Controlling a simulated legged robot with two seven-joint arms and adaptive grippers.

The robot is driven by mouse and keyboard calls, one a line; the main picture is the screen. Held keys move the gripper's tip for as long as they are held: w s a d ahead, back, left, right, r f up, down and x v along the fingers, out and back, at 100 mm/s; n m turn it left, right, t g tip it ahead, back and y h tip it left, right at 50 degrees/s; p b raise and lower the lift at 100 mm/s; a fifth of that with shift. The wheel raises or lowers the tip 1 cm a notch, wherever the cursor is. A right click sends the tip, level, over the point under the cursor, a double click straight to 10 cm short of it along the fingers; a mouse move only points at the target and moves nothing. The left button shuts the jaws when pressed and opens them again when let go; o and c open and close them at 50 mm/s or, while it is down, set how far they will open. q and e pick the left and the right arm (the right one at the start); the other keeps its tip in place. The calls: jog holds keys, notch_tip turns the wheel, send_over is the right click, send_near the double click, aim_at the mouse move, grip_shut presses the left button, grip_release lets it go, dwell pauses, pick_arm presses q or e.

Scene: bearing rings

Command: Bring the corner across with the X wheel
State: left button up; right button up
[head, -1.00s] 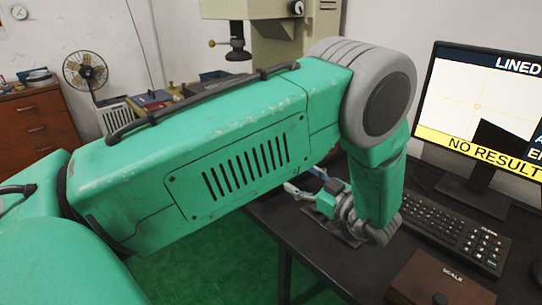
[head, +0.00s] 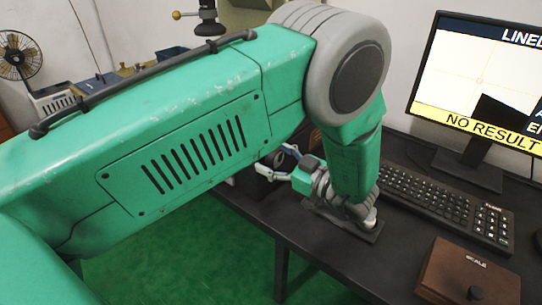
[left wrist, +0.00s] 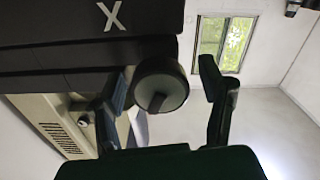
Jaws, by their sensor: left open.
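The X wheel (left wrist: 160,84) is a dark round knob with a slot across its paler end face. It sticks out below a black block marked with a white X (left wrist: 112,15) in the left wrist view. My left gripper (left wrist: 167,80) is open, with one finger on each side of the wheel and gaps showing. In the head view my left gripper (head: 276,160) is at the desk's left part, largely behind my arm. The dark corner (head: 500,115) shows on the monitor, below right of the crosshair (head: 479,81). My right gripper is out of view.
The monitor (head: 468,122) reads "NO RESULT" on a yellow band. A keyboard (head: 445,207) and a brown SCALE box with a knob (head: 465,270) are on the black desk (head: 330,245). Green floor lies at the left.

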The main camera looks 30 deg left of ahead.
pick_arm(q)
jog(key=shift+d+r, duration=0.1)
jog(key=shift+d, duration=0.35)
jog(key=c, duration=1.2)
jog(key=shift+o, duration=0.2)
jog(key=shift+n, duration=1.9)
jog(key=o, duration=1.2)
jog(key=shift+c, duration=0.2)
jog(key=shift+d, duration=0.1)
jog(key=d, duration=1.2)
jog(key=shift+s, duration=0.4)
